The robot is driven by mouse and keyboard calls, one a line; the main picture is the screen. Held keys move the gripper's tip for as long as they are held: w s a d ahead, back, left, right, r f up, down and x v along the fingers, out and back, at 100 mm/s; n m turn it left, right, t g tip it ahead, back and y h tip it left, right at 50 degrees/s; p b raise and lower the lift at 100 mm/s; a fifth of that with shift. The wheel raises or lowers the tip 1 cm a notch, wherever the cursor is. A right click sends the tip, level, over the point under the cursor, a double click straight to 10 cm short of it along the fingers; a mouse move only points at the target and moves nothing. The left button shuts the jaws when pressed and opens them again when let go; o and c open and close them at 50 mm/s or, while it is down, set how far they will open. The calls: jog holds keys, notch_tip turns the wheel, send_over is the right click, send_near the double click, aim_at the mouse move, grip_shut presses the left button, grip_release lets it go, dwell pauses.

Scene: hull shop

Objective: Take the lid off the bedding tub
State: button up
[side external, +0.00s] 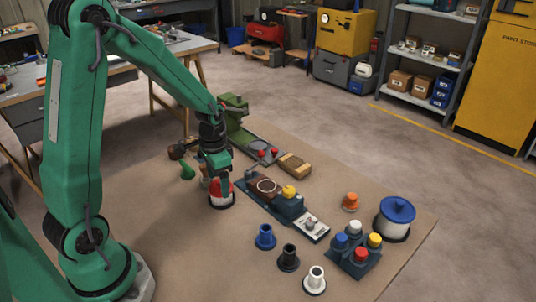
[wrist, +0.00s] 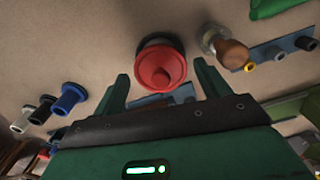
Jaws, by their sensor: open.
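A small tub with a red knobbed lid (side external: 221,190) stands on a dark round base below my gripper (side external: 217,172). In the wrist view the red lid (wrist: 159,62) lies between and just beyond my open fingertips (wrist: 161,72), with a gap on both sides. The lid sits on its tub, whose body is mostly hidden. A larger white pot with a blue knobbed lid (side external: 398,209) stands at the right of the table. I cannot tell from labels which of the two is the bedding tub. My gripper holds nothing.
A dark tray with a brown block and yellow knob (side external: 289,192) lies right of my gripper. Blue (side external: 265,237), black (side external: 288,258) and white (side external: 315,280) flanged pegs stand in front. A wooden-handled tool (wrist: 226,48) lies near the red lid. A rack of coloured caps (side external: 354,258) stands right.

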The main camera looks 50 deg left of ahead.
jog(key=shift+f, duration=0.4)
jog(key=c, duration=0.7)
jog(key=shift+r, duration=0.1)
jog(key=shift+r, duration=0.7)
jog(key=r, duration=0.3)
jog(key=shift+d, duration=0.3)
jog(key=s+d+r, duration=0.1)
jog(key=d+r, duration=0.1)
jog(key=d, duration=0.1)
jog(key=s+d+r, duration=0.1)
jog(key=d+r, duration=0.1)
jog(key=d, duration=0.2)
jog(key=s+d+r, duration=0.1)
jog(key=d+r, duration=0.1)
jog(key=d, duration=0.1)
jog(key=shift+s+d+r, duration=0.15)
jog(key=shift+d+r, duration=0.1)
jog(key=shift+d, duration=0.1)
